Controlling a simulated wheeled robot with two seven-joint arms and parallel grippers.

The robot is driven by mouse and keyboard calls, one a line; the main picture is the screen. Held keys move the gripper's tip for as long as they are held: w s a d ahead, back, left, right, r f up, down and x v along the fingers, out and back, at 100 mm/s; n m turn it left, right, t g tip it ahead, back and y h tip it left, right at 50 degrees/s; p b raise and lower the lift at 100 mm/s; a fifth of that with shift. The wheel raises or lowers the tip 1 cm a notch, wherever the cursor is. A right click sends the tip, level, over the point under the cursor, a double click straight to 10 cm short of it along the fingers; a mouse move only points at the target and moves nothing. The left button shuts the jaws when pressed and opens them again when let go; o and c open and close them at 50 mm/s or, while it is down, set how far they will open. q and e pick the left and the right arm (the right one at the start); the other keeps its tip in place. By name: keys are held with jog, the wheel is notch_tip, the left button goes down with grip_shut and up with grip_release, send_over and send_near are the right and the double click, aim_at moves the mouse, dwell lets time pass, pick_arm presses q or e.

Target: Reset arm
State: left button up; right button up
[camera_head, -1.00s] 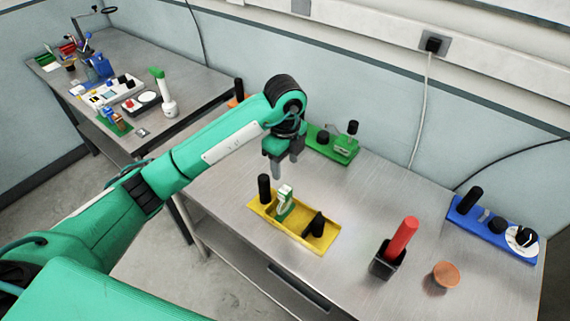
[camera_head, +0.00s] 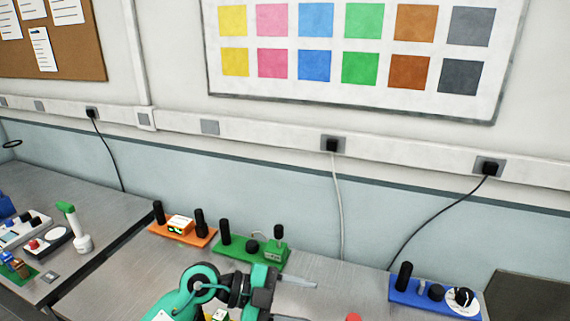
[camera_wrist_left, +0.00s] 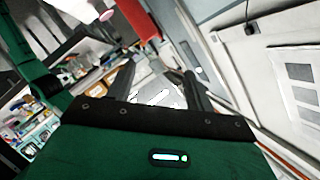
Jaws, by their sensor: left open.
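My left gripper (camera_head: 308,300) is at the bottom middle of the head view, low in the frame, with its fingers pointing right. Its jaws are open and apart, with nothing between them. The left wrist view also shows the two dark fingers spread (camera_wrist_left: 158,82), with a tilted, blurred room behind them. My right gripper is in neither view.
An orange module (camera_head: 183,231), a green module (camera_head: 252,247) and a blue module (camera_head: 434,292) stand along the back of the table. A red handle top (camera_head: 353,317) shows at the bottom edge. A side table (camera_head: 95,211) with tools is at left.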

pick_arm(q)
jog(key=w+a+r+n+t+h, duration=0.1)
jog(key=w+a+r+n+t, duration=0.1)
jog(key=a+r+n+t, duration=0.45)
jog(key=w+a+r+n+t, duration=0.1)
jog(key=a+r+n+t, duration=0.2)
jog(key=n+t, duration=0.7)
jog(key=s+a+f+n+g+y, duration=0.1)
jog(key=s+a+f+n+y, duration=0.2)
jog(key=a+f+n+y, duration=1.05)
jog(key=s+a+f+m+g+y, duration=0.25)
jog(key=s+f+m+g, duration=0.25)
jog(key=s+f+g, duration=1.1)
jog(key=s+f+t, duration=0.2)
jog(key=s+f, duration=0.1)
jog(key=f, duration=1.3)
jog(key=s+f+t, duration=0.1)
jog(key=s+f, duration=0.1)
jog(key=f, duration=1.4)
jog(key=s+a+f+g+b, duration=0.1)
jog(key=s+a+f, duration=0.2)
jog(key=s+f, duration=1.7)
jog(key=shift+a+f, duration=0.2)
jog(key=shift+f, duration=0.4)
